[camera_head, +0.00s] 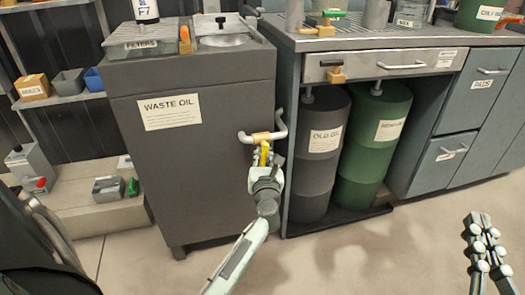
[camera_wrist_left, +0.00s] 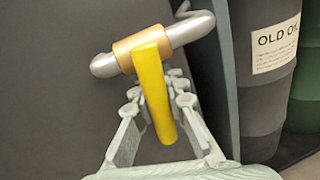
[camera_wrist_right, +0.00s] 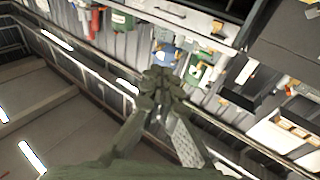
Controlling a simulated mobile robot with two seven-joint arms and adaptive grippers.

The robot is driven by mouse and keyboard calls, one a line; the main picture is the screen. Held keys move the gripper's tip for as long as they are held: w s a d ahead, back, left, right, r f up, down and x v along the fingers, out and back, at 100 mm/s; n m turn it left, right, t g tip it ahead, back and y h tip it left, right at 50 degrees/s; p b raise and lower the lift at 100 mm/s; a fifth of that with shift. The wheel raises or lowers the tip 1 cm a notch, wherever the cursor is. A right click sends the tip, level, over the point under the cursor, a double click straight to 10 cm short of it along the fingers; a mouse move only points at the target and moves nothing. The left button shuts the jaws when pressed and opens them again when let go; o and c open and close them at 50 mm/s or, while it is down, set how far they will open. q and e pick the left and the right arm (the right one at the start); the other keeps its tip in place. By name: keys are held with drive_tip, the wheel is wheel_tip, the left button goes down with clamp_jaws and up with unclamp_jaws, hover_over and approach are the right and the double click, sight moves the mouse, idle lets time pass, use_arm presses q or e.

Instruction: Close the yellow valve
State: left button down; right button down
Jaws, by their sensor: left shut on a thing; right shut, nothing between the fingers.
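The yellow valve (camera_head: 264,153) is on a silver pipe at the right side of the dark waste oil cabinet (camera_head: 200,150). Its yellow lever hangs downward from a brass collar (camera_wrist_left: 141,50) on the pipe. My left gripper (camera_head: 267,166) reaches up to it from below. In the left wrist view, the lever (camera_wrist_left: 156,95) lies between the fingers, which are shut on it. The lever's lower end shows in front of the fingers. My right gripper (camera_head: 479,232) is shut and empty at the lower right, far from the valve; it also shows in the right wrist view (camera_wrist_right: 163,80).
The old oil drum (camera_head: 317,160) and a green drum (camera_head: 370,150) stand under the counter right of the valve. A counter edge with a second small brass valve (camera_head: 336,74) is above them. The floor (camera_head: 350,250) in front is clear.

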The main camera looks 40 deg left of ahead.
idle(0.3)
use_arm(q)
drive_tip(key=n+b, duration=0.1)
drive_tip(key=b, duration=0.2)
drive_tip(key=shift+w+d+n, duration=0.2)
drive_tip(key=shift+w+n, duration=0.05)
drive_tip(key=shift+n, duration=0.15)
use_arm(e)
drive_tip(key=s+r+t+y, duration=0.1)
drive_tip(key=s+r+t, duration=0.2)
drive_tip(key=r+t, duration=0.2)
wheel_tip(320, 180, up, 2)
drive_tip(key=shift+d+r+y, duration=0.25)
drive_tip(key=shift+d+y, duration=0.1)
drive_tip(key=shift+y, duration=0.05)
use_arm(q)
drive_tip(key=c, duration=1.6)
unclamp_jaws()
drive_tip(key=shift+o, duration=0.2)
drive_tip(key=shift+r, duration=0.1)
use_arm(e)
drive_tip(key=shift+r, duration=0.1)
